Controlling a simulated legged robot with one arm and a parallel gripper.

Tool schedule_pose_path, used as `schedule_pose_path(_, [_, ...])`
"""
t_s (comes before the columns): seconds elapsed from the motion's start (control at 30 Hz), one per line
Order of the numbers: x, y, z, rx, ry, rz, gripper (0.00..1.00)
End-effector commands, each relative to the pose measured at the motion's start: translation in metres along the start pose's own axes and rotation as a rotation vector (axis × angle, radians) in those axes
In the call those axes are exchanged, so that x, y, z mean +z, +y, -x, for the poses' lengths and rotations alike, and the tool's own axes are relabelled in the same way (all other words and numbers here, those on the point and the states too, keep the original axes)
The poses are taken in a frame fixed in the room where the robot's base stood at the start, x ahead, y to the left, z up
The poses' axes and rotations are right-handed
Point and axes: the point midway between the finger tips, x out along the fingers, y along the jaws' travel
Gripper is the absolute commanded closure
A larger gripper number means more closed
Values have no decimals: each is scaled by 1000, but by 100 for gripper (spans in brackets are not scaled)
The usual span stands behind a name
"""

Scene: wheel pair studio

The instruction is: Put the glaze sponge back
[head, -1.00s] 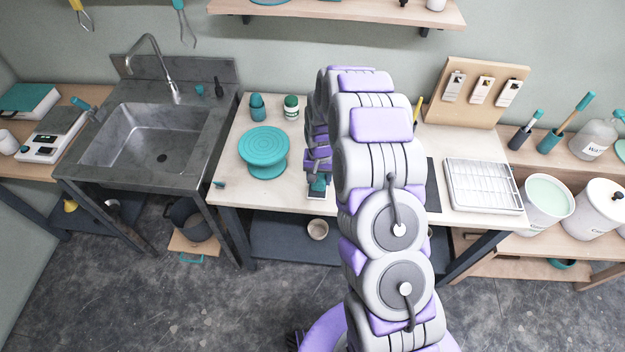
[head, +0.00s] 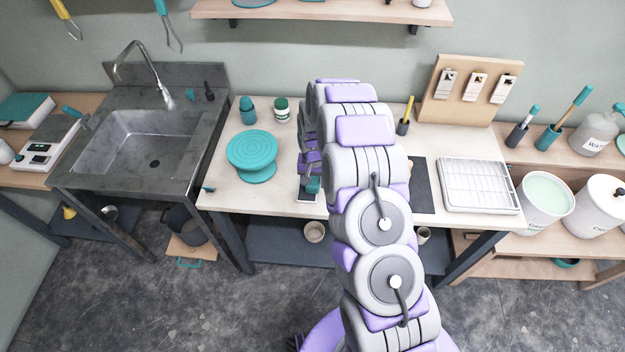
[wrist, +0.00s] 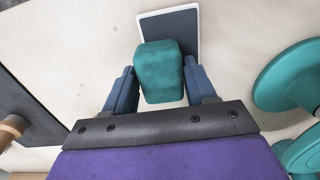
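The glaze sponge (wrist: 160,72) is a teal block between the two dark blue fingers of my gripper (wrist: 161,88) in the wrist view. Both fingers press close on its sides. In the head view the sponge (head: 313,185) shows small below my gripper (head: 310,168), partly hidden by my arm. A small white-rimmed tray with a dark grey inside (wrist: 172,24) lies on the table behind the sponge, which covers part of it. The tray also shows in the head view (head: 306,197). The sponge appears to be above the table; its exact height is unclear.
A teal banding wheel (head: 252,150) stands left of my gripper, with a teal bottle (head: 248,112) and a green jar (head: 282,108) behind it. A dark mat (head: 421,190) and a white rack (head: 480,185) lie to the right. The sink (head: 150,140) is far left.

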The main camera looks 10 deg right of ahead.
Motion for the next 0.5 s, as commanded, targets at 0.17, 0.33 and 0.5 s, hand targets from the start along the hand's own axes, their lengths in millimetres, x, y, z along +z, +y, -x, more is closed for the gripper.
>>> schedule_pose_path(0.17, [3,-10,0,11,4,5,27])
schedule_pose_path(0.33, [3,-9,0,10,4,5,23])
schedule_pose_path(0.5, [0,-1,1,0,1,2,23])
